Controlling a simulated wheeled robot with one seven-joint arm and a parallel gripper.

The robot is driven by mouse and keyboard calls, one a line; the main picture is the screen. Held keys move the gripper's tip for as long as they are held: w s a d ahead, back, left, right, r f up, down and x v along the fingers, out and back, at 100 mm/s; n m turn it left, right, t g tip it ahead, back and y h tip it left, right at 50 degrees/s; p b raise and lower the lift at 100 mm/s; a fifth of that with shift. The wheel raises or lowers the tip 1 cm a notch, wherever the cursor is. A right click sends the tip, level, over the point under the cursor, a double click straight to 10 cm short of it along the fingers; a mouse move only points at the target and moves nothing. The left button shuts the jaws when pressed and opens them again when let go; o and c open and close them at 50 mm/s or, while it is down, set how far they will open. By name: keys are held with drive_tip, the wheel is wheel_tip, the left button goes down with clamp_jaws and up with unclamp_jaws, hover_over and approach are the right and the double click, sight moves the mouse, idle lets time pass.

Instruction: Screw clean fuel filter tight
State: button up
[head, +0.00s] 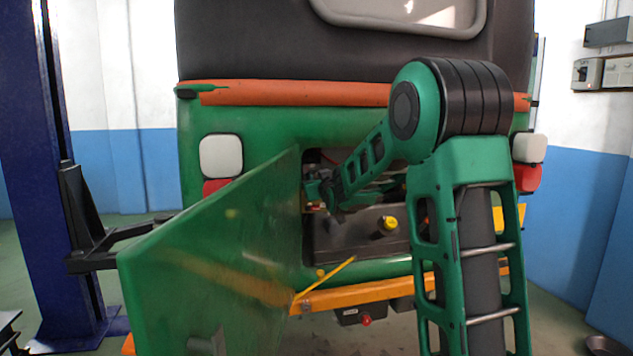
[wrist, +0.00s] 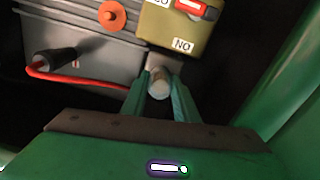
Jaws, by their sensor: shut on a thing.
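My gripper (wrist: 158,100) reaches into the open rear compartment of the green rickshaw (head: 270,130). In the wrist view its two green fingers are shut on a pale, rounded cylinder, the fuel filter (wrist: 159,82). The filter sits directly under a grey block at the lower edge of a yellowish box (wrist: 180,22). Whether its thread is seated cannot be told. In the head view my arm enters the compartment from the right, and the filter is too small and hidden to make out there.
The green hatch door (head: 220,250) stands open at the left of the compartment. A dark tank with a yellow cap (head: 389,223) lies below my gripper. In the wrist view a grey box (wrist: 85,45) with an orange cap and a red cable (wrist: 75,81) are close by on the left.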

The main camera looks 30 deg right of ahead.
drive_tip(key=shift+r+m, duration=0.15)
drive_tip(key=shift+m, duration=1.75)
drive_tip(key=m, duration=0.3)
drive_tip(key=shift+w+r+m, duration=0.1)
drive_tip(key=shift+m, duration=0.2)
drive_tip(key=o, duration=1.2)
drive_tip(key=shift+c, duration=0.2)
drive_tip(key=shift+w, duration=0.1)
drive_tip(key=shift+f, duration=0.2)
drive_tip(key=shift+c, duration=0.7)
drive_tip(key=v, duration=0.8)
